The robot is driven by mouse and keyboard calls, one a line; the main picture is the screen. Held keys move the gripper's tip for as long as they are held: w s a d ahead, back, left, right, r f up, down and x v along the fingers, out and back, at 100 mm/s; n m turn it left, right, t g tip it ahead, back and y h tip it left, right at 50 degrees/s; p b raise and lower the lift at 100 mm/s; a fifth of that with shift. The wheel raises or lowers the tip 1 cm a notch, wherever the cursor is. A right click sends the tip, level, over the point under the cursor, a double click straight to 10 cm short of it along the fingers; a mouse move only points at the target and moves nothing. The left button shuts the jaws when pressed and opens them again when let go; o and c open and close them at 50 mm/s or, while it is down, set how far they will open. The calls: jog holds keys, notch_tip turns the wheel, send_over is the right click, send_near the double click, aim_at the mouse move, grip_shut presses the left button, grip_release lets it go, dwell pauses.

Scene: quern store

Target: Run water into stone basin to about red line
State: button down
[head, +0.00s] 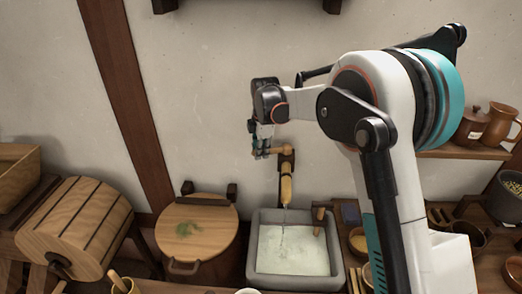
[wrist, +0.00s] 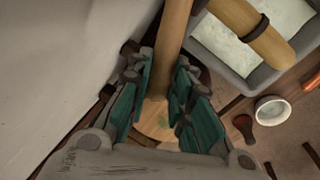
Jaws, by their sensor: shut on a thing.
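The grey stone basin (head: 295,282) stands against the wall in the head view, with pale water (head: 293,252) in it. A thin stream runs into it from the bamboo spout (head: 287,188) above. I cannot make out a red line. My gripper (head: 262,153) is beside the top of the spout, shut on the wooden tap handle (head: 281,149). In the wrist view the handle (wrist: 172,45) passes between the teal fingers of my gripper (wrist: 160,68). The spout (wrist: 248,22) and basin (wrist: 222,68) show at the upper right there.
A round-lidded wooden tub (head: 198,215) stands left of the basin, and a slatted wooden drum (head: 75,225) further left. A wooden stick (head: 319,220) leans at the basin's right rim. Bowls and tools crowd the right. A white bowl (wrist: 272,110) lies below.

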jog(key=c, duration=1.4)
grip_release()
jog(key=shift+c, duration=0.2)
jog(key=shift+r, duration=0.1)
notch_tip(320, 180, up, 12)
jog(key=s, duration=0.2)
jog(key=shift+d+f, duration=0.25)
jog(key=shift+d, duration=0.1)
jog(key=shift+s, duration=0.1)
